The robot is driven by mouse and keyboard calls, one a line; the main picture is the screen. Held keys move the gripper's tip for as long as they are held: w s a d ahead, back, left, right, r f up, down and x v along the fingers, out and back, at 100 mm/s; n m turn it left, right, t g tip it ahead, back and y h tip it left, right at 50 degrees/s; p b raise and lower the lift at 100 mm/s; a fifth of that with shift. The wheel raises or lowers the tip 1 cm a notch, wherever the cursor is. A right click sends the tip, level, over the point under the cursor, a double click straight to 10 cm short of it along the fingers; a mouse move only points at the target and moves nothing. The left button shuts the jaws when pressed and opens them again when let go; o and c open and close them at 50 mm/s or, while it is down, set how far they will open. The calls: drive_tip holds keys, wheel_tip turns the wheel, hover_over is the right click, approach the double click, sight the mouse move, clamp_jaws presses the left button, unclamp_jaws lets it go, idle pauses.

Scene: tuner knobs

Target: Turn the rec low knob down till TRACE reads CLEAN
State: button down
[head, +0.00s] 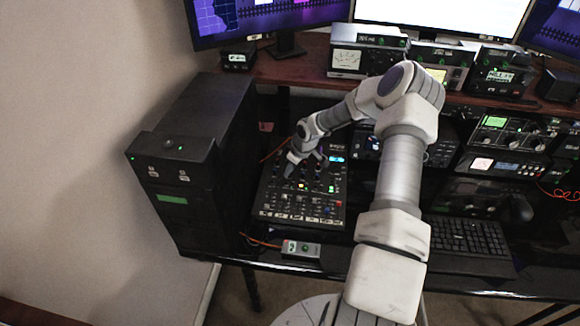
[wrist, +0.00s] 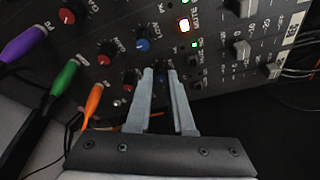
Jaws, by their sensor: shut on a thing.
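The mixer panel (head: 291,211) lies flat on the desk in the head view, left of my arm. My gripper (head: 306,167) is down at its upper part. In the wrist view my gripper (wrist: 160,74) has its two fingertips on either side of a small dark knob, shut on it. The fingers hide most of that knob, and its label cannot be read. A red-capped knob (wrist: 129,79) sits just left of the fingers. A blue-capped knob (wrist: 142,46) and another red-capped knob (wrist: 105,48) are farther up the panel. I cannot make out the TRACE reading.
Purple (wrist: 25,44), green (wrist: 64,77) and orange (wrist: 94,99) plugs stand out of the panel left of my gripper. A lit orange button (wrist: 184,26) and sliders (wrist: 241,51) are to the right. A black cabinet (head: 172,235) stands left; a keyboard (head: 468,237) lies right.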

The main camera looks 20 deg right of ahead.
drive_tip(key=shift+n, duration=0.3)
drive_tip(key=c, duration=0.8)
unclamp_jaws()
drive_tip(key=v, duration=1.7)
drive_tip(key=shift+d+r, duration=0.2)
drive_tip(key=shift+r, duration=0.05)
drive_tip(key=shift+w, duration=0.1)
